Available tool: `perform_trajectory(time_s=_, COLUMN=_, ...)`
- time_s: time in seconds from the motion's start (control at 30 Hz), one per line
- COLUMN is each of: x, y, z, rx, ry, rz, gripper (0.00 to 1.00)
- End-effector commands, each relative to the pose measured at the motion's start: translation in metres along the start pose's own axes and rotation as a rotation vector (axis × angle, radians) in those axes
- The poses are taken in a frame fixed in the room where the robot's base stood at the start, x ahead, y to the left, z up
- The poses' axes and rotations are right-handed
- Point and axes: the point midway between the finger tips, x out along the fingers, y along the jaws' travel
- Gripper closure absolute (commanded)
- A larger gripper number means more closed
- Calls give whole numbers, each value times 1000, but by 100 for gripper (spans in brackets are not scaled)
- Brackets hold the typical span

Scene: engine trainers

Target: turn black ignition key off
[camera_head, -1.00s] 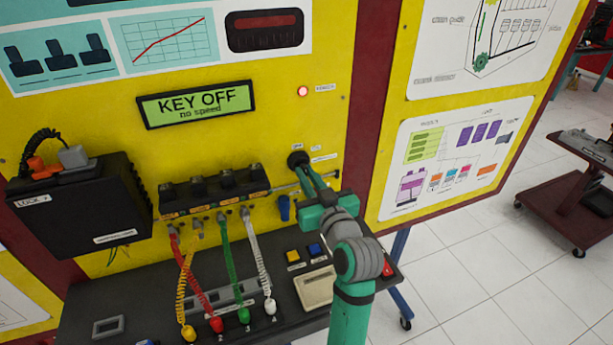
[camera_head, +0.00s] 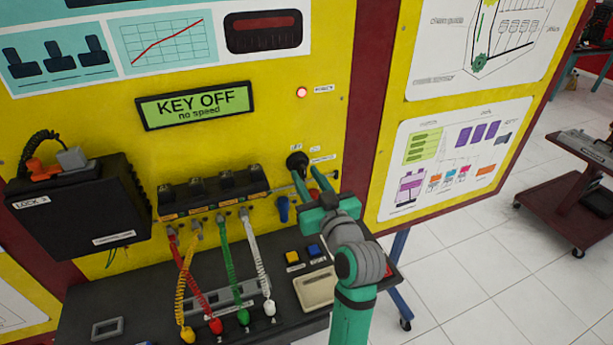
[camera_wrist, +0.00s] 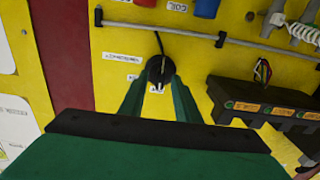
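The black ignition key (camera_head: 297,160) is a dark round knob on the yellow panel, right of the display. The wrist view shows the key (camera_wrist: 159,71) face-on with a pale upright line on it. The display (camera_head: 197,104) reads "KEY OFF, no speed". My green gripper (camera_head: 308,178) is in front of and just below the key. In the wrist view my gripper (camera_wrist: 157,87) is open, with its two fingers apart near the key's two lower sides. Nothing is visibly held; I cannot tell whether a fingertip touches the key.
A red lamp (camera_head: 302,92) is lit above the key. A blue knob (camera_head: 283,209) and a thin grey rod (camera_wrist: 180,37) are close to the gripper. Coiled cables (camera_head: 228,270) hang to the left.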

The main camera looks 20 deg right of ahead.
Motion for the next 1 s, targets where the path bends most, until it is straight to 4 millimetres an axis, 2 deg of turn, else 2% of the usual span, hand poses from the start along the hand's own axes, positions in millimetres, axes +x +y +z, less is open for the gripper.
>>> perform_trajectory(time_s=0.3, x=-57, y=1, z=0, rx=-1, ry=1, rz=4, gripper=70)
perform_trajectory(time_s=0.5, x=-87, y=1, z=0, rx=-1, ry=1, rz=5, gripper=70)
perform_trajectory(time_s=0.7, x=-100, y=1, z=-1, rx=-1, ry=2, rz=4, gripper=70)
perform_trajectory(time_s=1.0, x=-101, y=1, z=-1, rx=-2, ry=2, rz=3, gripper=70)
